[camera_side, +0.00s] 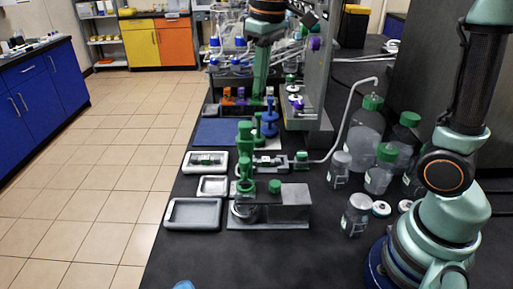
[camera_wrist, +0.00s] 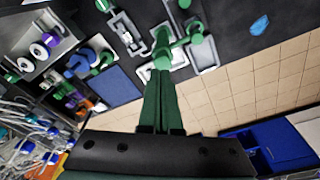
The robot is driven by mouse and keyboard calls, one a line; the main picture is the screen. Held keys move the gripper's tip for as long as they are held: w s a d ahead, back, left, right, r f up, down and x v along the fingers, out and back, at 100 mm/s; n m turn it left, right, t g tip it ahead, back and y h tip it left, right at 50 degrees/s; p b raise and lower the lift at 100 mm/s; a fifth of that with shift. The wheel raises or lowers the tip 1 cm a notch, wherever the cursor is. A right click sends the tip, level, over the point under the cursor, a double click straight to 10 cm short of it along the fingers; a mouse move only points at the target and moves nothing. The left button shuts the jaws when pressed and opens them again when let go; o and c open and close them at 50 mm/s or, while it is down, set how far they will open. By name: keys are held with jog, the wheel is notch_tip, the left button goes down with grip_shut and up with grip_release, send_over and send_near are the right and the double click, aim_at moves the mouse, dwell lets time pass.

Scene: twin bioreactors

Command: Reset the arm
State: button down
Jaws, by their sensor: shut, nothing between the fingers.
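My gripper (camera_side: 258,98) hangs fingers-down from the arm at the top middle of the side view, above the far part of the black bench. Its long green fingers are together and hold nothing. In the wrist view my gripper (camera_wrist: 160,72) reaches up from the dark mount, and its tips overlap the green post assembly in the picture. That green post assembly (camera_side: 245,165) stands nearer the side camera, apart from the fingers. The base of my arm stands at the right of the side view.
Grey trays (camera_side: 193,228) line the bench's left edge, with a blue mat (camera_side: 218,132) behind them. A grey block (camera_side: 287,206) stands beside the green posts. Green-capped bottles (camera_side: 365,126) stand at right. Tubing and glassware (camera_side: 228,62) crowd the back.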

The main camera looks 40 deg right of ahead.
jog(key=s+d+f+m+t, duration=0.2)
jog(key=s+d+f+t, duration=0.1)
jog(key=s, duration=0.8)
jog(key=shift+f+t, duration=0.6)
jog(key=shift+f, duration=0.35)
